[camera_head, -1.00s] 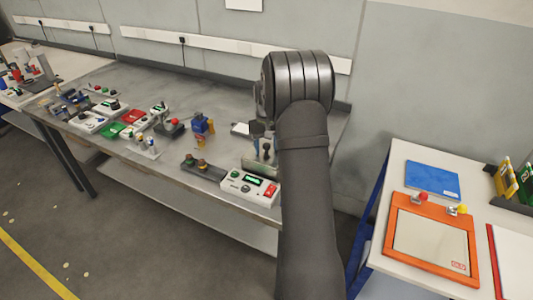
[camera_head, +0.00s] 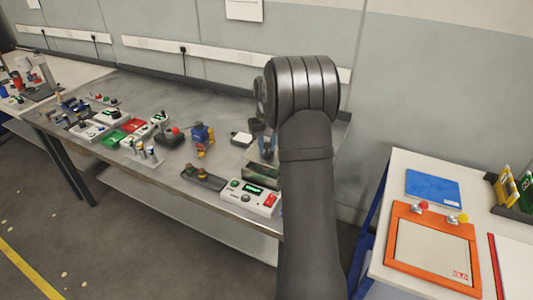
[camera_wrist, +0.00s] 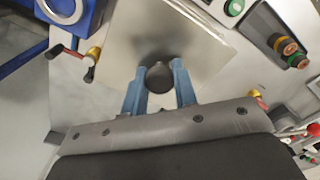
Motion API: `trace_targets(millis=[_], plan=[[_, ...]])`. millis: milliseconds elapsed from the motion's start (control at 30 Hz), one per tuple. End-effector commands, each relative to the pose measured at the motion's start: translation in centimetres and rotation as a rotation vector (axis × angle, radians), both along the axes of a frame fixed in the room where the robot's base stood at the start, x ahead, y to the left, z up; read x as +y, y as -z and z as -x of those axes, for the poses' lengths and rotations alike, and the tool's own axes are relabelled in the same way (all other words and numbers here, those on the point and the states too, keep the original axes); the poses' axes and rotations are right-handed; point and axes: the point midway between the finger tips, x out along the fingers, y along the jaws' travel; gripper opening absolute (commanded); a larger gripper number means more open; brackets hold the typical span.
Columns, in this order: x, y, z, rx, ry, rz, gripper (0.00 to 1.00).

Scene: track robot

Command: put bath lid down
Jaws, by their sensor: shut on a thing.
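My gripper (camera_wrist: 158,72) has two blue fingers on either side of a dark round knob and is shut on it. The knob sits on a flat, pale metallic square plate, the bath lid (camera_wrist: 150,28), which fills the upper middle of the wrist view.
A white control box (camera_head: 247,196) with green and red buttons stands in front of the bath. A dark strip with knobs (camera_head: 202,177) lies left of it. A blue and yellow device (camera_head: 202,136) stands farther left. An orange drawing board (camera_head: 432,249) lies on the right table.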

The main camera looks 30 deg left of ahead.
Motion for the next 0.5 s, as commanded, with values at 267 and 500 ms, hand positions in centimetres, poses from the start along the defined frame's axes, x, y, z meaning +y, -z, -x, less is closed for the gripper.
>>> trace_targets(millis=[267, 500], plan=[[-6.8, -3.9, -0.3, -0.001, 0.006, 0.000, 0.01], [-10.5, -6.0, -0.3, 0.001, 0.003, 0.001, 0.01]])
